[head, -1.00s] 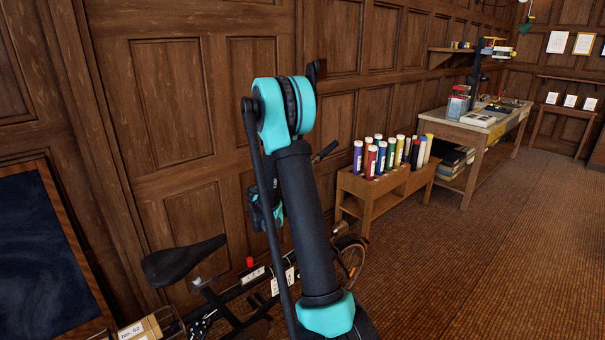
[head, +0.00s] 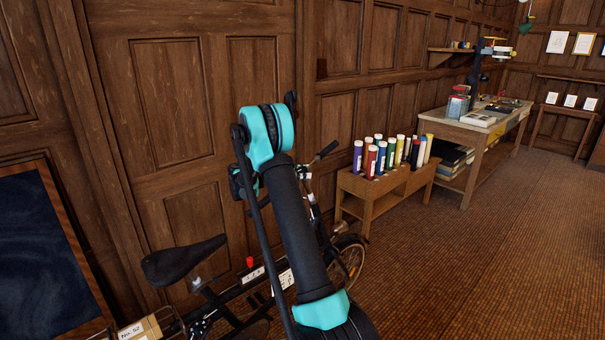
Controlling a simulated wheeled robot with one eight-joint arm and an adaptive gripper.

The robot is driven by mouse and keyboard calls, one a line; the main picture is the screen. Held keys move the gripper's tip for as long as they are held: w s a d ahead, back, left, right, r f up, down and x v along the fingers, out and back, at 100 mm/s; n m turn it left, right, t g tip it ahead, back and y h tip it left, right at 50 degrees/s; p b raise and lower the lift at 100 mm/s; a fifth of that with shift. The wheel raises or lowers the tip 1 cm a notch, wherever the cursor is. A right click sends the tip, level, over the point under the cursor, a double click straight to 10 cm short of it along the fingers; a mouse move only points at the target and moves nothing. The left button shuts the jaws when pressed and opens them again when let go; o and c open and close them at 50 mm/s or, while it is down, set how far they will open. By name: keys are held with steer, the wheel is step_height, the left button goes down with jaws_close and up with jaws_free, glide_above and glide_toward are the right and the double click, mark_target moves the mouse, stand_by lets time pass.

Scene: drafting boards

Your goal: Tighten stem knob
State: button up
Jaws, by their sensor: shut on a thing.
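A dark bicycle with a black saddle (head: 184,260) stands along the panelled wall, partly behind my arm. Its handlebar grip (head: 326,150) and front wheel (head: 350,258) show to the right of the arm. Part of the front end (head: 312,205) shows there too, but I cannot make out the stem knob. A small red piece (head: 250,262) sits above the bicycle's frame. My teal and black arm crosses the middle of the view, with part of its wrist to the left of the large link. My gripper's fingers and whatever they touch are hidden behind the arm.
A low wooden rack (head: 372,196) holds several coloured tubes beyond the front wheel. A worktable (head: 464,133) with books stands further back. A dark framed board (head: 45,255) is at the left. The carpeted floor (head: 490,260) is open at the right.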

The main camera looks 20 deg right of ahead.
steer(key=shift+m+g+y, duration=0.7)
steer(key=shift+m+g, duration=0.6)
steer(key=shift+g, duration=0.2)
steer(key=o, duration=1.2)
step_height(320, 180, up, 10)
